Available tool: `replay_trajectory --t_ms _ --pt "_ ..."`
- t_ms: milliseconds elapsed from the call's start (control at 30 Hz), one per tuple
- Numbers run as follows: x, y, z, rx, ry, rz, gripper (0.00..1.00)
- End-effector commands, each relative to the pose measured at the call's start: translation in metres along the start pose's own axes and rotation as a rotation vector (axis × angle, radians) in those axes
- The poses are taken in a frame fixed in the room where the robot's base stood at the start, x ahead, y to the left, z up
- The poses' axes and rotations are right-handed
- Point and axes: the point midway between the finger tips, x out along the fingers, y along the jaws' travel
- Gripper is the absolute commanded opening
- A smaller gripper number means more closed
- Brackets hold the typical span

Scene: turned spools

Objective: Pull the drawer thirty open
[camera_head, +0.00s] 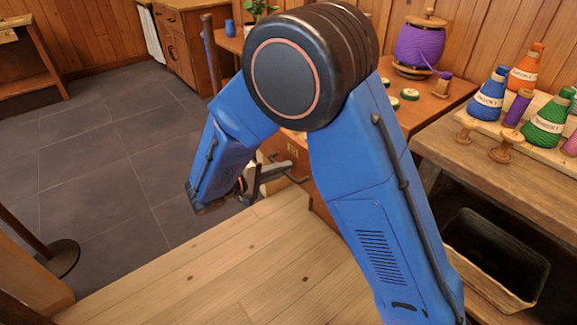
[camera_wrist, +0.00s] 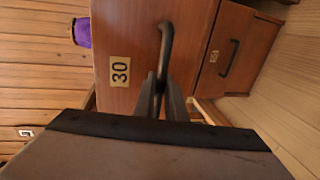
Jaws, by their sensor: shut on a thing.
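The drawer marked 30 (camera_wrist: 112,35) fills the upper middle of the wrist view, turned on its side, with a brass number plate (camera_wrist: 120,72). Its dark bar handle (camera_wrist: 166,38) runs up from between my gripper's fingers. My gripper (camera_wrist: 160,88) is shut on that handle near one end. In the head view my gripper (camera_head: 262,178) shows below my blue arm, at the front of the wooden cabinet. My arm hides most of the drawer front there. I cannot tell whether the drawer stands out from the cabinet.
Another drawer (camera_wrist: 217,70) with a dark handle is beside it. A purple yarn spool (camera_head: 419,45) stands on the cabinet top. Coloured cones of thread (camera_head: 489,95) stand on the right bench above a dark bin (camera_head: 495,262).

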Motion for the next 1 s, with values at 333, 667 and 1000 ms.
replay_trajectory --t_ms 333,667,1000 --pt "-0.002 -0.001 0.000 -0.001 0.000 -0.001 0.00" --pt "-0.002 -0.001 0.000 0.000 0.000 -0.001 0.18" --pt "-0.032 -0.001 -0.001 0.001 0.004 -0.001 0.18"
